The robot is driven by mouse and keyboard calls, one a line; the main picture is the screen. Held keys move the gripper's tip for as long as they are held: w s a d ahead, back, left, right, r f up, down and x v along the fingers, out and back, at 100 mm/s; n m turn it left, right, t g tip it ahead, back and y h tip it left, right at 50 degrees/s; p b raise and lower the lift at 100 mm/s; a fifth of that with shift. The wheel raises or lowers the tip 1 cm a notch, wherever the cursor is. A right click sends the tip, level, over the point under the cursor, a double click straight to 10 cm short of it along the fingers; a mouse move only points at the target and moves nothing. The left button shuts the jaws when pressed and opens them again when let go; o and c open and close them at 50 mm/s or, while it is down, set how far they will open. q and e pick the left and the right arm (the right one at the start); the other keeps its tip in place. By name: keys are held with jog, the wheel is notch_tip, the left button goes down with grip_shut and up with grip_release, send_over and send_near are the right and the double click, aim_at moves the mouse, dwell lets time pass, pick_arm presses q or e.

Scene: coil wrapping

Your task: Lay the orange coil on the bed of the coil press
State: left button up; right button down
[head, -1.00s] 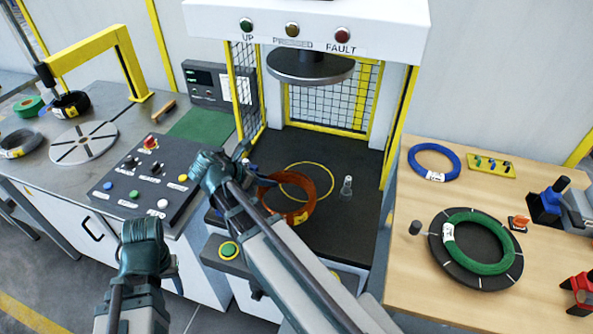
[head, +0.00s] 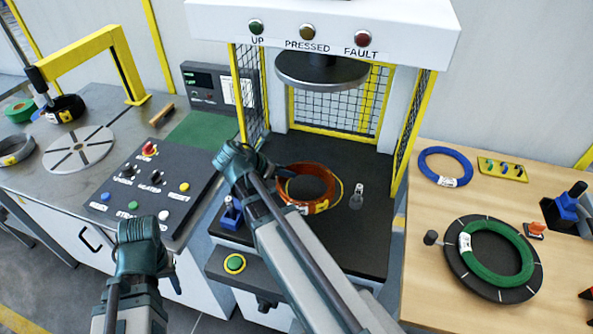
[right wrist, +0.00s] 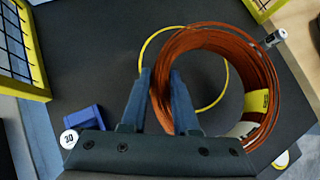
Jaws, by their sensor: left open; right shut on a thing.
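The orange coil (head: 283,190) is over the dark bed (head: 345,245) of the coil press, near the yellow ring (head: 342,193) marked there. In the right wrist view the coil (right wrist: 240,50) covers part of the ring (right wrist: 146,50) and sits off to one side of it. It looks slightly above the bed; the exact gap cannot be told. My right gripper (right wrist: 160,85) is shut on the coil's wall, a finger on either side; in the head view it reaches in from the left (head: 268,183).
The round press plate (head: 322,72) hangs above the bed. A small clear-and-grey object (head: 357,196) stands right of the coil; a blue block (head: 231,213) is at the bed's left edge. Yellow-framed mesh guards flank the bed. The right table holds blue and green coils.

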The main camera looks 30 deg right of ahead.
jog(key=shift+w+d+f, duration=0.1)
jog(key=shift+w+d, duration=0.25)
jog(key=shift+d, duration=0.35)
jog(key=shift+w+d+f, duration=0.1)
jog(key=shift+w+d, duration=0.25)
jog(key=shift+d, duration=0.4)
jog(key=shift+w+d, duration=0.35)
jog(key=shift+d, duration=0.35)
jog(key=shift+w+d, duration=0.1)
jog(key=shift+d, duration=0.15)
jog(key=f+b, duration=0.3)
jog(key=b, duration=0.1)
jog(key=shift+w+d+f, duration=0.15)
jog(key=shift+d+f, duration=0.2)
jog(key=shift+f, duration=0.05)
jog(key=shift+r, duration=0.1)
jog(key=c, duration=0.7)
grip_release()
